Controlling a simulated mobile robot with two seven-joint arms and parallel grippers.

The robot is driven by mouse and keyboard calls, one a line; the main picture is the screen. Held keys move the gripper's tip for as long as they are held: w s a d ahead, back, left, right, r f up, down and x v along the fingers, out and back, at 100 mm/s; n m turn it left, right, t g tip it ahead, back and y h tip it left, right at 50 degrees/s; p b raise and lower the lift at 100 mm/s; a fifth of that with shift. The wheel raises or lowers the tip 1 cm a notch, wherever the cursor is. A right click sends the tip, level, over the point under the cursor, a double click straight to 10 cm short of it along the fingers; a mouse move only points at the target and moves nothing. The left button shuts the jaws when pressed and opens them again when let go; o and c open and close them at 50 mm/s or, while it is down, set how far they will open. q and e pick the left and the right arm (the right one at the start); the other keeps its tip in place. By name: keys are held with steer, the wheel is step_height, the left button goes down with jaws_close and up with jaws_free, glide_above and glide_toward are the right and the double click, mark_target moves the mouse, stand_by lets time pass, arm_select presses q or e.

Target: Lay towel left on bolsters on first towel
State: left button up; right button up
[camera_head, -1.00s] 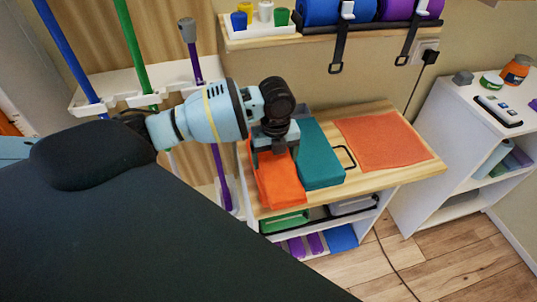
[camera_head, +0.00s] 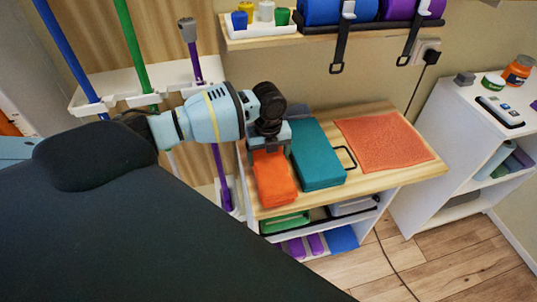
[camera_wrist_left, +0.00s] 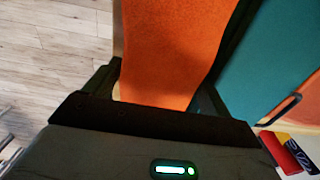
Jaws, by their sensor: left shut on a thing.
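My left gripper (camera_head: 270,142) comes down over the left end of the wooden-topped table and is shut on an orange towel (camera_head: 275,182). The towel is a long strip running toward the table's front edge; I cannot tell whether it touches the top. In the left wrist view the towel (camera_wrist_left: 172,45) passes between the two fingers (camera_wrist_left: 158,88). A flat salmon-orange towel (camera_head: 385,142) lies spread at the table's right end. The bolsters I can make out are a blue roll (camera_head: 322,10) and a purple roll (camera_head: 400,8) on the wall shelf. My right gripper is out of view.
A teal block-shaped thing (camera_head: 317,155) lies close right of the held towel, with a black handle loop (camera_head: 345,158) beside it. Upright poles (camera_head: 222,165) stand left of the table. Black straps (camera_head: 338,48) hang from the shelf. A white cabinet (camera_head: 465,140) stands right.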

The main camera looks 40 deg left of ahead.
mark_target(269, 155)
arm_select(q)
steer(key=shift+f, duration=0.15)
steer(key=o, duration=0.9)
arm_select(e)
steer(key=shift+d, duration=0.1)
arm_select(q)
steer(key=shift+o, duration=0.2)
step_height(269, 155, up, 12)
steer(key=shift+r+p, duration=0.2)
steer(key=shift+p, duration=0.15)
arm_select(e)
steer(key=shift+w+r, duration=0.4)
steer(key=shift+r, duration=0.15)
